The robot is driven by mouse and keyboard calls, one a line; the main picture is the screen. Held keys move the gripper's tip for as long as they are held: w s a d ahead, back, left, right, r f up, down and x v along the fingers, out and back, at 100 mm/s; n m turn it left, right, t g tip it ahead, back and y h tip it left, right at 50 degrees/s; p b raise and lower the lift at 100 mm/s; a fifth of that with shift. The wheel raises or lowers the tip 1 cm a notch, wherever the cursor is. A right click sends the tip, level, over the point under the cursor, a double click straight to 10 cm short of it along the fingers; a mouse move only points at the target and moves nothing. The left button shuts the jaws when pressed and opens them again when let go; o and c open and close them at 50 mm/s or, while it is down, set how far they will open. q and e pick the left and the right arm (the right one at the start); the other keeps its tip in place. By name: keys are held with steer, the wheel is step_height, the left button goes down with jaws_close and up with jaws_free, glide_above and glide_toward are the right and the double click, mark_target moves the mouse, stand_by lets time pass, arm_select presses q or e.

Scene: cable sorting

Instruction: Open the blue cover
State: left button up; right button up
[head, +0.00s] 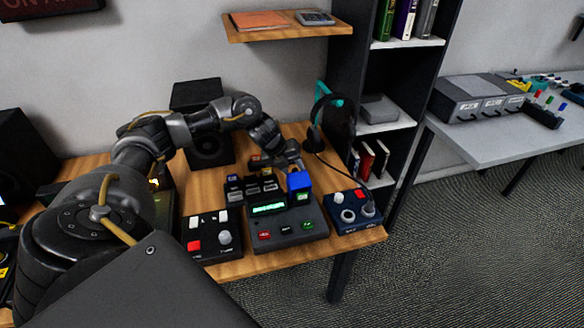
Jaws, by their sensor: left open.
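The blue cover (299,180) is a small bright blue block shape at the back right of a dark console (268,249). A green-lit part shows just below it. I cannot tell whether the cover is shut. My left arm reaches in from the left, and my left gripper (293,161) points down just behind and above the blue cover. Its fingers are small and partly hidden behind the cover, so contact is unclear. It is open. My right gripper is out of view.
A small box with red and white buttons (207,250) stands left of the console. A dark blue box with round knobs (340,222) stands right. Headphones on a stand (314,137) and a black speaker (213,150) are behind. The table's front edge is close.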

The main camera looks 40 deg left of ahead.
arm_select(q)
steer(key=v, duration=1)
steer(key=shift+s+r+b, duration=0.15)
steer(key=shift+r+b, duration=0.1)
steer(key=shift+b, duration=0.1)
